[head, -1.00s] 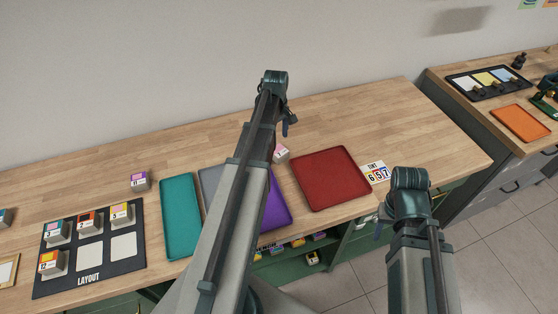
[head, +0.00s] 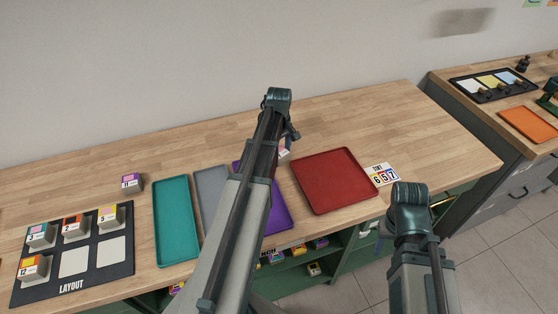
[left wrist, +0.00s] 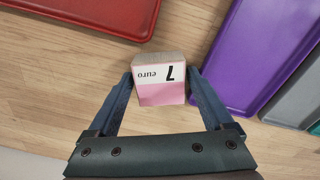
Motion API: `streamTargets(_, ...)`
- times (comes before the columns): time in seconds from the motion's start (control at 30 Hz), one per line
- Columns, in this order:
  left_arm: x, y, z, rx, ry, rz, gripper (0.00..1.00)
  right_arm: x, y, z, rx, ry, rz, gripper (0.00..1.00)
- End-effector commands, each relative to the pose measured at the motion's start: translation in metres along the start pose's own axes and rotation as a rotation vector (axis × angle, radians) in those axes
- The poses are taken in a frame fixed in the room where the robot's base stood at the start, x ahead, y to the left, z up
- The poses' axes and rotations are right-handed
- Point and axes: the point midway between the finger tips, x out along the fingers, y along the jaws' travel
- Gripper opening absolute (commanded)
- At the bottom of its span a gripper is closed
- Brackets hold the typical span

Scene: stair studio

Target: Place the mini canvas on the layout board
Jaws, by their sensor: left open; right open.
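A small pink and white block marked "7 euro" (left wrist: 160,82) lies between the fingers of my left gripper (left wrist: 160,85) in the left wrist view. The fingers are open on both sides of it; I cannot tell whether they touch it. In the head view my left gripper (head: 292,135) is over the table beside the block (head: 284,154), which it partly hides. The black layout board (head: 75,285) is at the lower left, with several numbered blocks on it and two bare pale spaces in its front row. My right gripper (head: 388,222) is mostly hidden by its wrist.
Teal (head: 175,220), grey (head: 212,190), purple (head: 280,215) and red (head: 335,180) trays lie along the table's front. A purple-topped block (head: 132,182) stands behind the board. The back of the table is clear.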

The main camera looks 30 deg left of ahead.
Motion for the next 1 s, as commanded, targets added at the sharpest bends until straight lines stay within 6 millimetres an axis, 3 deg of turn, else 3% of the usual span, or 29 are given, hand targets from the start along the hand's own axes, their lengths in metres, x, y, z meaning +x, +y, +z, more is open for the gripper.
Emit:
streamTargets(0.17, -0.0010, -0.0001, -0.0002, 0.000, 0.000, 0.000, 0.85, -0.0009, 0.0001, 0.0001, 0.000, 0.000, 0.000, 0.50)
streamTargets(0.2, -0.0010, -0.0001, -0.0002, 0.000, 0.000, 0.000, 0.81, -0.0010, 0.0001, 0.0001, 0.000, 0.000, 0.000, 0.50)
streamTargets(0.63, -0.0009, -0.0001, -0.0002, 0.000, 0.000, 0.000, 0.06, -0.0009, 0.0001, 0.0001, 0.000, 0.000, 0.000, 0.50)
streamTargets(1.0, -0.0047, -0.0001, -0.0002, 0.000, 0.000, 0.000, 0.06, -0.0047, 0.0005, 0.0003, 0.000, 0.000, 0.000, 0.50)
